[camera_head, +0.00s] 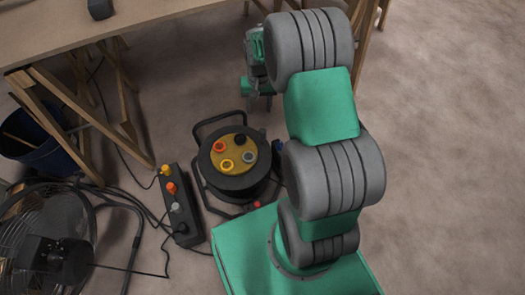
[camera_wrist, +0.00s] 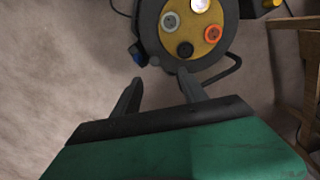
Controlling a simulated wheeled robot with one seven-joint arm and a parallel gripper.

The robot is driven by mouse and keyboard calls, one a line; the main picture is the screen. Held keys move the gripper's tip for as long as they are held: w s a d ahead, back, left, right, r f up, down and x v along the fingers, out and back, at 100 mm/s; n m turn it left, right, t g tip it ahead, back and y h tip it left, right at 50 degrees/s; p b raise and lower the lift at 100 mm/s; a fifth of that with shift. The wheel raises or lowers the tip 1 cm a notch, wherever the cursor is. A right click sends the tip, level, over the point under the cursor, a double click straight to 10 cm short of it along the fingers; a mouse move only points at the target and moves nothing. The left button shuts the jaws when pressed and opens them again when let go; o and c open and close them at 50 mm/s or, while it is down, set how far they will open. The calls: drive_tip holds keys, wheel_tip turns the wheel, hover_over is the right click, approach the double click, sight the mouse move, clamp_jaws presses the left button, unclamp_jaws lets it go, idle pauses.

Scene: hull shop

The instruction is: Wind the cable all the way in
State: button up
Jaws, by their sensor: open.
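The black cable reel (camera_head: 232,184) stands on the floor left of my arm. Its yellow-brown face (camera_head: 233,143) carries several round sockets, orange, yellow, grey and black. A black tube frame (camera_head: 205,124) surrounds it. A thin black cable (camera_wrist: 120,12) shows beside the reel.
A black power strip (camera_head: 177,207) with several plugs lies left of the reel, with dark cables around it. A fan (camera_head: 50,240) stands at lower left, a blue bucket (camera_head: 40,138) behind it. A wooden bench (camera_head: 150,12) spans the back. The floor at right is clear.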

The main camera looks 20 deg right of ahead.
drive_tip(key=b, duration=0.3)
approach(263, 131)
drive_tip(key=shift+m, duration=0.3)
drive_tip(key=f, duration=0.5)
drive_tip(key=shift+w, duration=0.25)
wheel_tip(263, 131, down, 7)
drive_tip(key=b, duration=0.2)
drive_tip(key=shift+f+b, duration=0.2)
drive_tip(key=shift+b, duration=0.2)
clamp_jaws()
